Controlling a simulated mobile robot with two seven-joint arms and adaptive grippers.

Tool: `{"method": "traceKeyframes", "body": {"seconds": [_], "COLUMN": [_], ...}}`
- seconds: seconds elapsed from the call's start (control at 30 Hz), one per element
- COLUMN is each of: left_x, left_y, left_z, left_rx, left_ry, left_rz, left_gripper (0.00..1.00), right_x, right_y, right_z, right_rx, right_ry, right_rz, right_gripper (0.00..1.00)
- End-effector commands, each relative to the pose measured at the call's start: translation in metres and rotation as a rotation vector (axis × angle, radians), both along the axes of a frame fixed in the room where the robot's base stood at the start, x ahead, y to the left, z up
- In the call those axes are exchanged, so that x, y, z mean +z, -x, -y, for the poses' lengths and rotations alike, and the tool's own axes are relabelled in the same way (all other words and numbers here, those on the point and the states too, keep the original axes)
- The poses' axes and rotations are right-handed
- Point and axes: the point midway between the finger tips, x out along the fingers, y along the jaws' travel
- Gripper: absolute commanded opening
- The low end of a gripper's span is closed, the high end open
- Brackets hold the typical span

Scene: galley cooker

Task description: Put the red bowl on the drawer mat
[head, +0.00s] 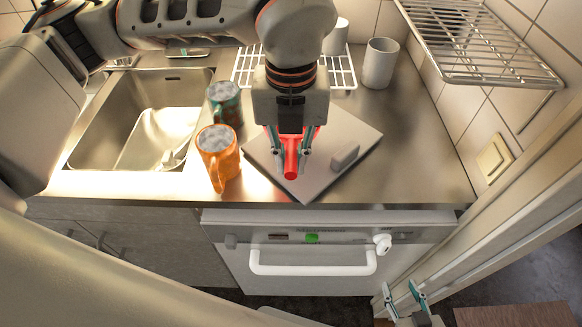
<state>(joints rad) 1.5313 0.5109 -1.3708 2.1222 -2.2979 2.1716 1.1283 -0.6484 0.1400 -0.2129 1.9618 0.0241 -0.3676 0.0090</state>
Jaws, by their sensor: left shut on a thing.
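My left gripper (290,168) reaches down over the counter and is shut on the red bowl (291,172). Only narrow red parts show between and beside the fingers; the rest is hidden by the gripper. It is over a flat grey square board (310,185) with a raised grey grip; I cannot tell whether the bowl touches it. I cannot make out a drawer mat for certain. My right gripper (402,288) is low at the bottom right, in front of the cooker, open and empty.
An orange mug (218,150) and a teal mug (225,102) stand left of the board, near the sink (95,125). A white cup (379,64) stands behind. A wire shelf (480,45) hangs at right. The cooker front (320,285) has a white handle.

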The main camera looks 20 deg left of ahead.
Motion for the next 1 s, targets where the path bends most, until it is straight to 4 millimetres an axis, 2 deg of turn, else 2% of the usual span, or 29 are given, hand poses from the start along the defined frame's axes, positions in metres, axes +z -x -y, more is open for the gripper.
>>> {"method": "traceKeyframes", "body": {"seconds": [0.2,0.57,0.6,0.67,1.0], "left_x": [-0.031,-0.035,-0.036,-0.035,-0.034], "left_y": [0.001,0.0,0.0,0.0,0.0], "left_z": [0.0,0.0,0.0,0.0,0.0], "left_rx": [0.0,0.0,0.0,0.0,0.0], "left_ry": [0.0,0.0,0.0,-0.001,-0.001], "left_rz": [-0.003,-0.001,-0.002,-0.001,-0.001], "left_gripper": [0.0,0.0,0.17,0.31,0.31], "right_x": [0.0,-0.003,-0.004,-0.003,-0.002], "right_y": [0.0,0.001,0.001,0.001,0.0], "right_z": [0.0,0.0,0.0,0.0,0.0], "right_rx": [0.0,0.0,0.0,0.0,0.0], "right_ry": [0.0,0.001,0.001,0.001,0.0], "right_rz": [0.0,-0.002,-0.002,-0.002,-0.001], "right_gripper": [0.4,0.4,0.4,0.4,0.4]}}
